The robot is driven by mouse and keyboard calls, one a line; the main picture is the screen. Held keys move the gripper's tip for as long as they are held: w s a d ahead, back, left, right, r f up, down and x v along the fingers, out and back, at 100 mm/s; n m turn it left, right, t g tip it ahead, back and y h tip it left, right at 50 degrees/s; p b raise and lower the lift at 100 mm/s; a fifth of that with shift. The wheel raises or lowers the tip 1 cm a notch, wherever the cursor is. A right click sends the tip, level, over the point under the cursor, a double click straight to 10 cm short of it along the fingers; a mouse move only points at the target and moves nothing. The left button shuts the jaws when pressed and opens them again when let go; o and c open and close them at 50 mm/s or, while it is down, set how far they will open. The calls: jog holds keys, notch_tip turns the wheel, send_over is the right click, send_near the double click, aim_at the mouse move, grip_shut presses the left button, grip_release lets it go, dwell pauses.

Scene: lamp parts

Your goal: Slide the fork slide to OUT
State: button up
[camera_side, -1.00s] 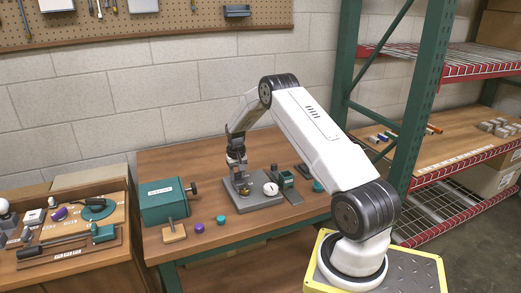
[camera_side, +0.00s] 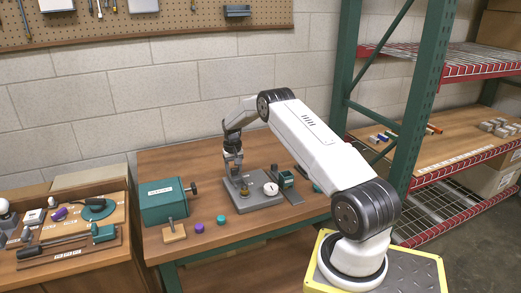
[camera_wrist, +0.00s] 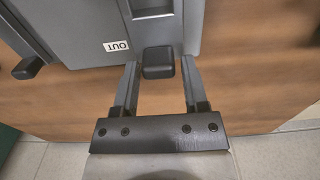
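In the wrist view, the fork slide's dark square knob (camera_wrist: 158,63) sits at the edge of a grey fixture, and a white OUT label (camera_wrist: 117,46) is to its left. My gripper (camera_wrist: 158,68) is open, with one finger on each side of the knob and a visible gap on both sides. In the side view, my gripper (camera_side: 232,172) points down at the left back of the grey base plate (camera_side: 262,202). The slide itself is too small to make out there.
On the plate stand a brass part (camera_side: 245,192) and a white dial (camera_side: 270,189). A green box (camera_side: 165,202) is to the left, with a purple cap (camera_side: 199,228) and a teal cap (camera_side: 221,219) in front. Another dark knob (camera_wrist: 27,68) shows at the wrist view's left.

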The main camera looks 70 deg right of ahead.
jog(key=shift+o, duration=0.7)
jog(key=shift+s, duration=0.1)
jog(key=shift+r, duration=3.9)
jog(key=shift+a, duration=0.15)
